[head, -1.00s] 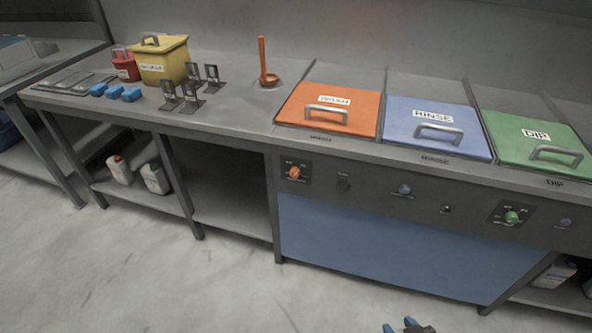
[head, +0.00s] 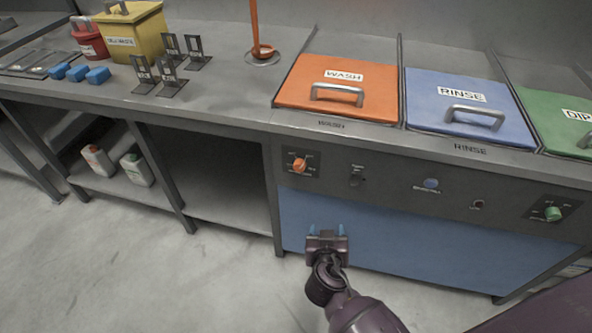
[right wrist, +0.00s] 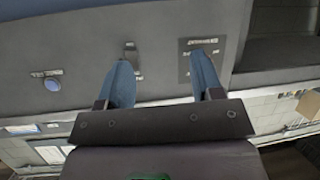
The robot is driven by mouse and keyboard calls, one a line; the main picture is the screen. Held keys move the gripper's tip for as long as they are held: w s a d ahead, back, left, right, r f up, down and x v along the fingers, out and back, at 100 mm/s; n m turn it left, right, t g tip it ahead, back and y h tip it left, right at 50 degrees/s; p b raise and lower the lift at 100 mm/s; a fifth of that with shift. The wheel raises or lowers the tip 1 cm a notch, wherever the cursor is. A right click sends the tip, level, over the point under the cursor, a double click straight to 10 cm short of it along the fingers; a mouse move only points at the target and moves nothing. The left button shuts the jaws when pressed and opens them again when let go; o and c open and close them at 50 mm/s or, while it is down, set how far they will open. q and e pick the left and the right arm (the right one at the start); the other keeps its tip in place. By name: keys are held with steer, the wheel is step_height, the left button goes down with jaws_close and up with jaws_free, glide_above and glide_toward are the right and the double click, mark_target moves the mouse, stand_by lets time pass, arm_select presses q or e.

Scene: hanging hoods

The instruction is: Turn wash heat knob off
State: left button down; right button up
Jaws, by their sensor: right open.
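The wash heat knob is the orange knob (head: 300,165) on a dark plate at the left end of the front panel, below the orange WASH lid (head: 345,92). My right gripper (head: 326,231) is open and empty, with blue fingers pointing toward the bench. In the head view it appears below and slightly right of the knob, apart from it. In the right wrist view, my open fingers (right wrist: 160,62) face the panel. One finger overlaps the knob's plate (right wrist: 224,46) and hides the knob there. The exact setting of the knob is too small to read. My left gripper is out of view.
A dark switch (head: 356,177) and a blue button (head: 431,183) sit right of the knob. A green knob (head: 552,214) is at far right. The blue lower panel (head: 420,245) lies behind my gripper. Open shelf space (head: 225,185) is to the left.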

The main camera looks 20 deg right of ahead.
mark_target(299, 168)
steer(key=w+a+r+m+t+h+b, duration=0.25)
steer(key=w+a+r, duration=0.25)
steer(key=w+a, duration=0.3)
steer(key=shift+m+t+h, duration=0.45)
steer(key=x, duration=1.2)
steer(key=shift+s+d+p, duration=0.1)
steer(key=shift+d+p, duration=0.3)
steer(key=c, duration=0.9)
